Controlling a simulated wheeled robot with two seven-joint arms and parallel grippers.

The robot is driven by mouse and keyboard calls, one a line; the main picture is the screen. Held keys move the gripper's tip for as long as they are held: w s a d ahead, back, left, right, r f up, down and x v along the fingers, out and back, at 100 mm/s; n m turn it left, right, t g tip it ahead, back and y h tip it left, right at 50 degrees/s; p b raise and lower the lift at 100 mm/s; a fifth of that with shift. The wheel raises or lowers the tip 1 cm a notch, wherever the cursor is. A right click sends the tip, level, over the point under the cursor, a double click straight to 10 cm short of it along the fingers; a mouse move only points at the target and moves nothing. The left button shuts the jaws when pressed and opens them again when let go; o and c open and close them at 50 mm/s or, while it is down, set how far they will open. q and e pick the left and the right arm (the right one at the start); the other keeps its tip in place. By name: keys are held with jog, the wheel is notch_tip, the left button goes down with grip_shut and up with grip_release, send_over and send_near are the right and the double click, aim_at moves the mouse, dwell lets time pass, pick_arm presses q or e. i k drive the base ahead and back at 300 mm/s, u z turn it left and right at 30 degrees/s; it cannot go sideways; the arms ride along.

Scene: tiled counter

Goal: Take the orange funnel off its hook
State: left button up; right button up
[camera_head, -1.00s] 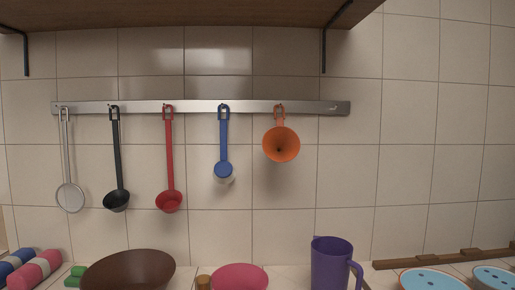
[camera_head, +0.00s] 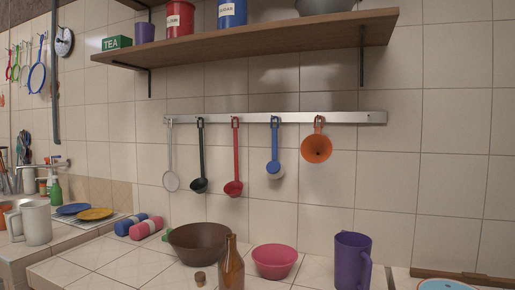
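The orange funnel (camera_head: 316,148) hangs by its loop from a hook on the metal rail (camera_head: 351,117) on the tiled wall, at the rail's right part. Its wide mouth faces out into the room. To its left on the same rail hang a blue scoop (camera_head: 274,152), a red ladle (camera_head: 235,160), a black ladle (camera_head: 201,160) and a grey skimmer (camera_head: 171,178). Neither of my grippers shows in the view.
A wooden shelf (camera_head: 260,45) with canisters juts out above the rail. Below on the counter stand a brown bowl (camera_head: 198,244), a brown bottle (camera_head: 231,266), a pink bowl (camera_head: 274,262) and a purple jug (camera_head: 352,262). The wall right of the funnel is bare.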

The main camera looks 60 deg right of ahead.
aim_at(317, 147)
jog(key=u, duration=0.35)
jog(key=i, duration=0.95)
jog(key=z, duration=3.35)
jog(key=i, duration=0.5)
jog(key=u, duration=0.1)
